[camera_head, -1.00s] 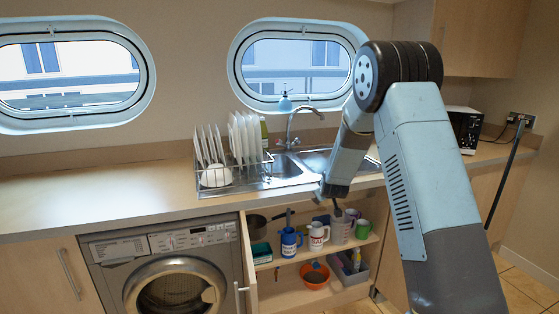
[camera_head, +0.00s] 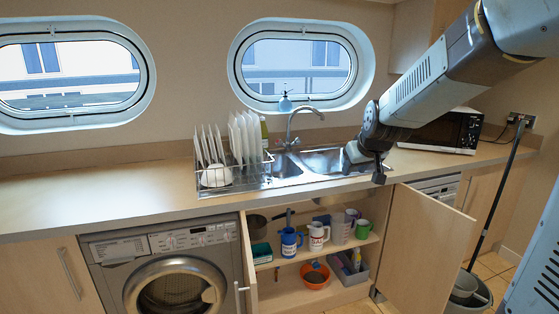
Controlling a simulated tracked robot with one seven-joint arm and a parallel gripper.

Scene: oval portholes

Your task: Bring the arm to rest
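My arm reaches in from the upper right in the head view. My gripper (camera_head: 379,176) hangs at the counter's front edge, just right of the sink (camera_head: 318,160) and above the open cupboard door. It is small and dark there, and I cannot see whether its fingers are apart or together. Nothing is visibly held in it.
The cupboard door (camera_head: 422,237) stands open toward me under my gripper. A dish rack (camera_head: 232,172) with plates stands left of the sink. A microwave (camera_head: 446,132) is behind my arm. An orange bowl (camera_head: 315,274) sits on the cupboard floor. The left counter (camera_head: 90,193) is clear.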

